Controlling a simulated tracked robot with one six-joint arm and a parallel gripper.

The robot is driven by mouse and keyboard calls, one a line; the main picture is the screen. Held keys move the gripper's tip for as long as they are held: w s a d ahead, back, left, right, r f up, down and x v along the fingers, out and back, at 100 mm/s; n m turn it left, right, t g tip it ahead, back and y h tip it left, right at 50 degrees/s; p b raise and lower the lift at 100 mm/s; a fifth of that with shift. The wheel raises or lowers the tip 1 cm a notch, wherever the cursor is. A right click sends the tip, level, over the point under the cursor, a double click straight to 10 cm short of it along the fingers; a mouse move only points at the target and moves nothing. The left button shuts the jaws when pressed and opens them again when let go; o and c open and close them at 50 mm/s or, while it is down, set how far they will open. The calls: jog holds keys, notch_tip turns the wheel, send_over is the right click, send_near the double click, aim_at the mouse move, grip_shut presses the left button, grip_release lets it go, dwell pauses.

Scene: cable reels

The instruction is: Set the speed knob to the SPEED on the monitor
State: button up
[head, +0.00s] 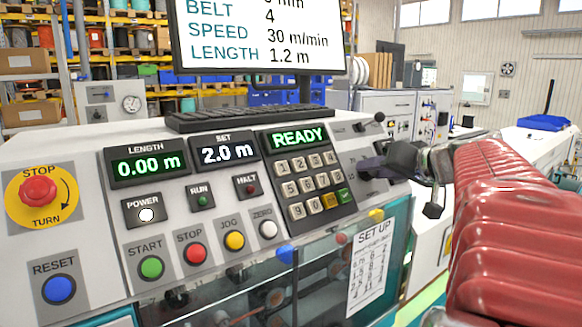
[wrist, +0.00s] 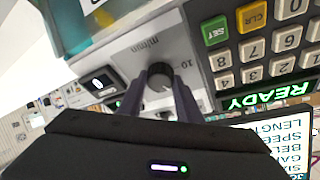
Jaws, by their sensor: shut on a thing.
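The monitor (head: 262,35) in the head view reads SPEED 30 m/min, LENGTH 1.2 m and BELT 4. The speed knob (wrist: 158,76) is a dark round knob on a grey plate marked m/min, with a 10 readable beside it in the wrist view. My gripper (wrist: 161,84) has its two dark fingers on either side of the knob, shut on it. In the head view my gripper (head: 386,162) reaches the right end of the panel from the right and hides the knob there. The knob's pointer cannot be made out.
The keypad (head: 312,186) with the READY display (head: 297,138) lies just left of my gripper. Several coloured buttons line the panel's lower left, with a red stop button (head: 38,190) at far left. A small lever (head: 372,121) stands behind my gripper.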

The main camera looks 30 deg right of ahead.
jog(key=shift+m, duration=0.5)
jog(key=m+g, duration=0.1)
jog(key=m, duration=0.2)
jog(key=m+h, duration=0.1)
jog(key=m, duration=0.1)
jog(key=shift+r+m+g, duration=0.1)
jog(key=shift+m+g, duration=0.3)
jog(key=shift+w+m+g, duration=0.1)
jog(key=shift+m+g, duration=0.35)
jog(key=shift+m, duration=0.9)
jog(key=shift+w+m+g, duration=0.1)
jog(key=shift+m+g, duration=0.35)
jog(key=shift+m, duration=0.9)
jog(key=shift+s, duration=0.1)
jog(key=o, duration=1)
jog(key=shift+r, duration=0.1)
jog(key=shift+o, duration=0.2)
